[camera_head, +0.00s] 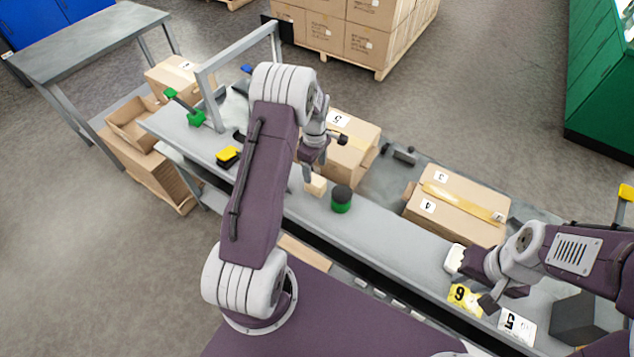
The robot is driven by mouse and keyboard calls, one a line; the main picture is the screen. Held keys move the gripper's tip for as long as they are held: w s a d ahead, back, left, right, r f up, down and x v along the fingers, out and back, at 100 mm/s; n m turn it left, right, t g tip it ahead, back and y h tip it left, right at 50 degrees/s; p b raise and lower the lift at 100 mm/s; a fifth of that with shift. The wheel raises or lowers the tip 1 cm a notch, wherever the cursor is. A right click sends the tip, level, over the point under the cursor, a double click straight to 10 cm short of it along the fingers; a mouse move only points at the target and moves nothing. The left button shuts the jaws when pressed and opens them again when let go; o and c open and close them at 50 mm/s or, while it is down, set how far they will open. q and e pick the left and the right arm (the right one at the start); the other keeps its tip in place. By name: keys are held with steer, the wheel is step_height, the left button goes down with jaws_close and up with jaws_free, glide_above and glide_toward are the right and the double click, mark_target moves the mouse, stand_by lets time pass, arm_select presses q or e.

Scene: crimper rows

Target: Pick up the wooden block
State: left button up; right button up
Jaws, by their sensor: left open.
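The wooden block (316,185) is a small, light tan cube on the grey bench top, near the middle of the head view. My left gripper (322,158) is open above and just behind the block in the picture, with one finger pointing down close to it. I cannot tell whether that finger touches the block. Nothing shows between its fingers. My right gripper (478,284) is low over the right part of the bench, far from the block. Its jaw opening is unclear.
A dark green and black cylinder (341,199) stands close to the right of the block. A yellow and black item (228,156) lies to the left. Cardboard boxes (352,146) (457,204) stand behind. A yellow card marked 9 (464,298) lies near my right gripper.

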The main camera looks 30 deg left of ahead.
mark_target(316, 179)
arm_select(q)
steer(key=shift+w+a+f, duration=0.1)
steer(key=shift+w+f, duration=0.1)
steer(key=shift+f, duration=0.4)
steer(key=shift+w+a+f, duration=0.1)
steer(key=shift+w+f, duration=0.05)
steer(key=shift+f, duration=0.45)
steer(key=f, duration=0.3)
steer(key=f+p, duration=0.1)
steer(key=shift+s+d+f, duration=0.2)
steer(key=shift+s+f, duration=0.05)
steer(key=shift+f, duration=0.05)
steer(key=shift+w+f, duration=0.1)
steer(key=shift+f, duration=0.05)
jaws_close()
step_height(316, 179, up, 10)
steer(key=shift+r+b, duration=0.1)
steer(key=shift+b, duration=0.25)
